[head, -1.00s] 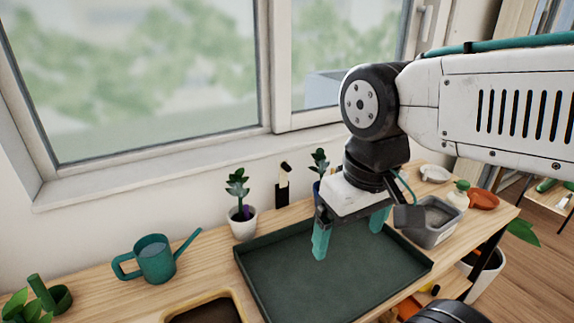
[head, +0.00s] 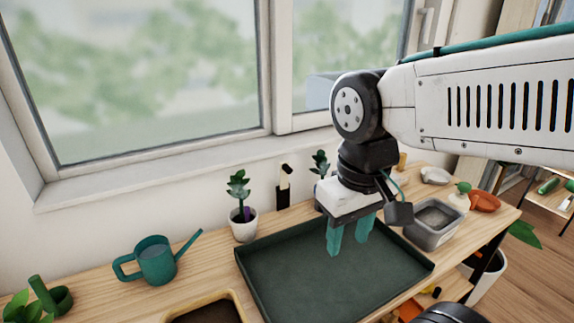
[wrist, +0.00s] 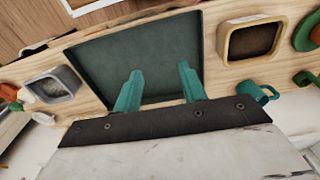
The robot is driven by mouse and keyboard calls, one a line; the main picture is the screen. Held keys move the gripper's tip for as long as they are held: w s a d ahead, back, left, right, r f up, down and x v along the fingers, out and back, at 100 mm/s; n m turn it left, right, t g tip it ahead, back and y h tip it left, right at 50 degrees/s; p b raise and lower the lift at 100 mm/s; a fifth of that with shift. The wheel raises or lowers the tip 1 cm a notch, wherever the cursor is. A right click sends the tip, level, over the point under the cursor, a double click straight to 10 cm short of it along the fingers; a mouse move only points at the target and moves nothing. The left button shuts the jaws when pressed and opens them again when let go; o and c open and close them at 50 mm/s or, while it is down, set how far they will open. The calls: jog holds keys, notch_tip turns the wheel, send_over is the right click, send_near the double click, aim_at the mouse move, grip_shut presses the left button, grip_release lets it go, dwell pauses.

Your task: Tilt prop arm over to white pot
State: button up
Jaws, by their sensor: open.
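A white pot (head: 243,226) with a dark-leaved plant stands on the wooden bench, against the back wall beside the tray's far left corner. A small purple thing shows at its plant's base. My gripper (head: 348,246) points down over the dark green tray (head: 300,285), right of both, open and empty. In the wrist view the two teal fingers (wrist: 160,68) are apart over the tray. The pot and the dark piece are not recognizable there.
A second plant (head: 320,162) stands behind my gripper, its pot mostly hidden. A teal watering can (head: 157,262) is at the left. A wood-rimmed soil tray (head: 232,298) is in front.

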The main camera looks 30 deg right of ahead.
jog(key=w+d+g, duration=0.2)
jog(key=w+d, duration=0.1)
jog(key=w, duration=1.2)
jog(key=t+h, duration=0.1)
jog(key=h, duration=0.1)
send_near(287, 166)
jog(key=f, duration=0.3)
jog(key=d+f, duration=0.1)
jog(key=f, duration=0.4)
jog(key=shift+s+d+f, duration=0.25)
jog(key=shift+f, duration=0.05)
grip_shut()
